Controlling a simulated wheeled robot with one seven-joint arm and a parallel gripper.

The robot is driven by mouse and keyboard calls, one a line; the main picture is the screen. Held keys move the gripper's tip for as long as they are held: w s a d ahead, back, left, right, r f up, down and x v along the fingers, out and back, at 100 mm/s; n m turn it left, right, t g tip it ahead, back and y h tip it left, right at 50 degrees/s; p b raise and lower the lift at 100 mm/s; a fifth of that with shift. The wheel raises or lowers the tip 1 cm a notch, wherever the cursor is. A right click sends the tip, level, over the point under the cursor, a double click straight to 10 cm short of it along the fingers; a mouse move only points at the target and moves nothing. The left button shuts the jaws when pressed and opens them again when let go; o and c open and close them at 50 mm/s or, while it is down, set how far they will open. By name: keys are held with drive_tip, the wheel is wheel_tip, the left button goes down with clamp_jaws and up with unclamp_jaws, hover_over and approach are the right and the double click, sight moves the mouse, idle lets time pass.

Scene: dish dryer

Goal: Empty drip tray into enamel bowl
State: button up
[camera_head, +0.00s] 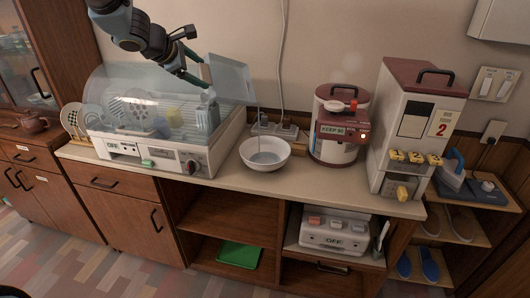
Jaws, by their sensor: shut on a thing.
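My gripper (204,72) is at the upper middle, shut on the drip tray (232,78). The drip tray is a pale, bluish, see-through flat piece, held steeply tilted above the right end of the dish dryer (212,148). A thin pale stream runs from the tray's lower right corner down to the white enamel bowl (277,163). The bowl stands upright on the counter to the right of the dryer, with greyish liquid visible inside. The fingertips are small and partly hidden against the tray.
The dryer holds dishes under a clear cover (120,80). Right of the bowl stand a red-and-white pot (332,148) and a dispenser with yellow levers (417,120). A socket strip (275,130) lies behind the bowl. The counter front (330,188) is clear.

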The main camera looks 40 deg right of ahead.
sight(199, 63)
drive_tip(key=r+p, duration=0.1)
drive_tip(key=w+r+p, duration=0.1)
drive_tip(key=p, duration=0.1)
drive_tip(key=r+p, duration=0.1)
drive_tip(key=shift+w+a+r+n+g+p, duration=0.2)
drive_tip(key=shift+w+a+n+g+p, duration=0.1)
drive_tip(key=shift+w+n+g, duration=0.1)
drive_tip(key=w, duration=0.1)
drive_tip(key=w+g, duration=0.1)
drive_tip(key=w+a+n+h+b, duration=0.1)
drive_tip(key=shift+r+g, duration=0.3)
drive_tip(key=shift+g, duration=0.1)
drive_tip(key=w+a+f+n+g+h, duration=0.2)
drive_tip(key=w+n+g, duration=0.1)
drive_tip(key=w, duration=0.5)
drive_tip(key=shift+a+n+g, duration=0.15)
drive_tip(key=shift+n+g, duration=0.15)
drive_tip(key=shift+n, duration=0.1)
drive_tip(key=shift+r, duration=0.15)
drive_tip(key=shift+r, duration=2.45)
